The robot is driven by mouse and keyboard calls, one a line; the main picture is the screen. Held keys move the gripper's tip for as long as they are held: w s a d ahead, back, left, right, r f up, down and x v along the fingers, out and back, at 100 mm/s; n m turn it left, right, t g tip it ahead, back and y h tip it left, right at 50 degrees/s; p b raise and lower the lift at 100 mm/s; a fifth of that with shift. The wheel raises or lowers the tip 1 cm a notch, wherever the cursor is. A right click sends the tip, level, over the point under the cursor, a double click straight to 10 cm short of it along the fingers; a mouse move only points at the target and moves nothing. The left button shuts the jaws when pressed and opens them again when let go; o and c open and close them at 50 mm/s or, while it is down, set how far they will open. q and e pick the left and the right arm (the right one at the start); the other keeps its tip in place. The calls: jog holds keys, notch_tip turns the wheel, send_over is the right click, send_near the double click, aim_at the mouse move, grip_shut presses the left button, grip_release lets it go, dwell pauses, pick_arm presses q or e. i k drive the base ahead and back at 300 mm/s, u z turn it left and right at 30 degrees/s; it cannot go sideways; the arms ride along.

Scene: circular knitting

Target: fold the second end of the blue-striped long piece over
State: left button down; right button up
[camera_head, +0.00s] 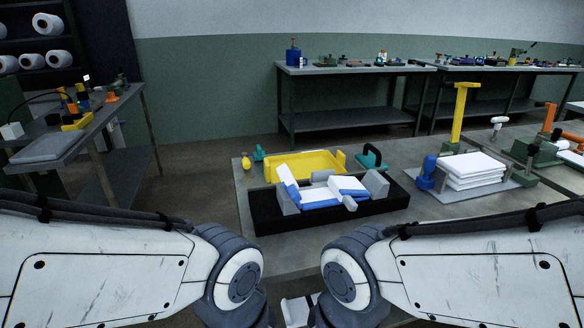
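A white piece with blue edges lies in a black tray (262,213) on the near table. One part of this blue-striped piece (320,194) lies low in the middle of the tray. At its left a narrow blue-and-white strip (287,178) stands up, tilted; I cannot tell how it joins the rest. A grey block (376,184) stands at its right, and small grey parts lie behind and in front of it.
A yellow tray (305,163) lies behind the black tray, with a teal-handled tool (371,158) beside it. A stack of white sheets (471,168), a blue object (427,174) and a yellow post (460,112) stand at the right. Bare tabletop (400,165) lies between.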

aim_at(288, 181)
jog(key=u, duration=1.05)
jog(key=i, duration=0.4)
jog(key=z, duration=0.6)
